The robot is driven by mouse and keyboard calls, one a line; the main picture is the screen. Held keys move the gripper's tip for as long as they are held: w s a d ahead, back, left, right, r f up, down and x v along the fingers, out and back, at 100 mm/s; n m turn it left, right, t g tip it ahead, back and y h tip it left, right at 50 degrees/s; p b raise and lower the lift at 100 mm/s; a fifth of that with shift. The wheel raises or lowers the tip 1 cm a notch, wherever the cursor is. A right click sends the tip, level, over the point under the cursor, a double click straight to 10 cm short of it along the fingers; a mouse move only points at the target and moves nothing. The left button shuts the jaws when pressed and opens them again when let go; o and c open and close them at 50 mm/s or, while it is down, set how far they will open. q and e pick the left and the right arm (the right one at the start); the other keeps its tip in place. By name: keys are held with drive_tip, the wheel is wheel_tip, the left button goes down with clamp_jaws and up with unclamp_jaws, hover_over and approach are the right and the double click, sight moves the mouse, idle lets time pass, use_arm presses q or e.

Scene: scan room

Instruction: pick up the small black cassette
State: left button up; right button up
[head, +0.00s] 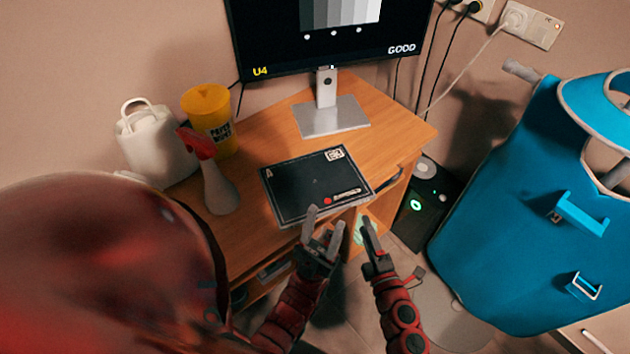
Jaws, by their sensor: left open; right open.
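The small black cassette (312,183) lies flat on the wooden desk (393,122), close to its front edge. It is a thin dark plate with a light rim, a white label at its far right corner, and a red dot near its front edge. My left gripper (322,226) is open and empty, with its fingertips at the cassette's front edge; I cannot tell if they touch it. My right gripper (370,232) is open and seen nearly edge-on, just in front of the cassette's right front corner, apart from it.
A monitor (327,88) stands behind the cassette. A red-topped spray bottle (218,188), yellow bin (207,108) and white jug (155,140) stand left. A black box (424,207) is right of the desk, and a blue apron (520,200) hangs further right. The lower left is hidden.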

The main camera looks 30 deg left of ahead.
sight(357, 204)
drive_tip(key=x, duration=0.9)
drive_tip(key=shift+w+d+f, duration=0.1)
drive_tip(key=shift+w+d, duration=0.05)
clamp_jaws()
idle(1.2)
